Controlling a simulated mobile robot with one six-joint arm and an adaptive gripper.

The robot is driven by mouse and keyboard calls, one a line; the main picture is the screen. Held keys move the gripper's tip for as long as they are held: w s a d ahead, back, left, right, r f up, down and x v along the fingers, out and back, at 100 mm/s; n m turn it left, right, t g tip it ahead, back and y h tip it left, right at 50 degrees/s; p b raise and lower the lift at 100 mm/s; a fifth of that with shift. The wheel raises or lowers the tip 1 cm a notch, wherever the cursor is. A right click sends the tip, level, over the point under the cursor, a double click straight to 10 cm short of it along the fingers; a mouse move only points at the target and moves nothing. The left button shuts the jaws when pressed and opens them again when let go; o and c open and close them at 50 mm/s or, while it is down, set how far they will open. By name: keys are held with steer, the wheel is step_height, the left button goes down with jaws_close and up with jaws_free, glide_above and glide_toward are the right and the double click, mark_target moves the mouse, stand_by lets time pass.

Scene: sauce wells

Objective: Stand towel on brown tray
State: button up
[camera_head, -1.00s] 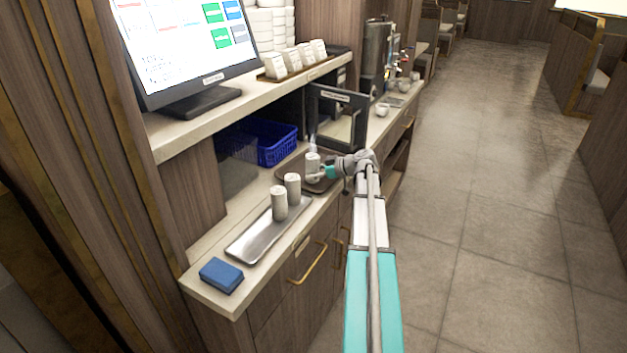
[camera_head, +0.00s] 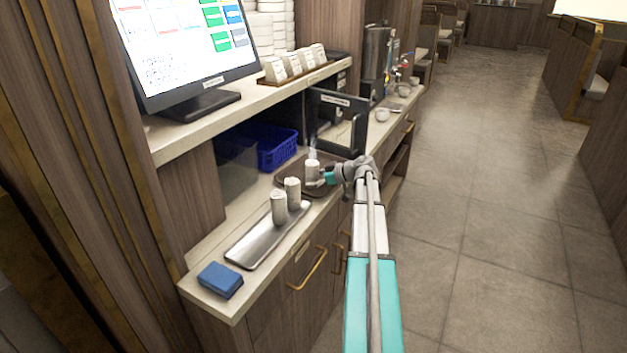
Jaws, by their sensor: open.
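The brown tray (camera_head: 284,180) lies on the counter below the open dark cabinet door. A white rolled towel (camera_head: 312,172) stands upright on it, with a faint wisp of steam above. My gripper (camera_head: 318,182) is open at the towel's right side, low near the tray; whether a finger touches the towel is too small to tell.
A blue folded cloth or sponge (camera_head: 220,280) lies at the counter's near end. A blue basket (camera_head: 277,150) is behind the brown tray. The dark open door (camera_head: 338,122) stands close beyond my gripper. A monitor (camera_head: 190,50) is on the upper shelf.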

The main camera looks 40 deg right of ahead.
steer(key=shift+r, duration=0.1)
steer(key=shift+r, duration=0.1)
steer(key=shift+s+d+r+p, duration=0.15)
steer(key=shift+s+d+p, duration=0.05)
steer(key=shift+s+p, duration=0.15)
steer(key=p+v, duration=0.4)
steer(key=v, duration=0.7)
stand_by(0.4)
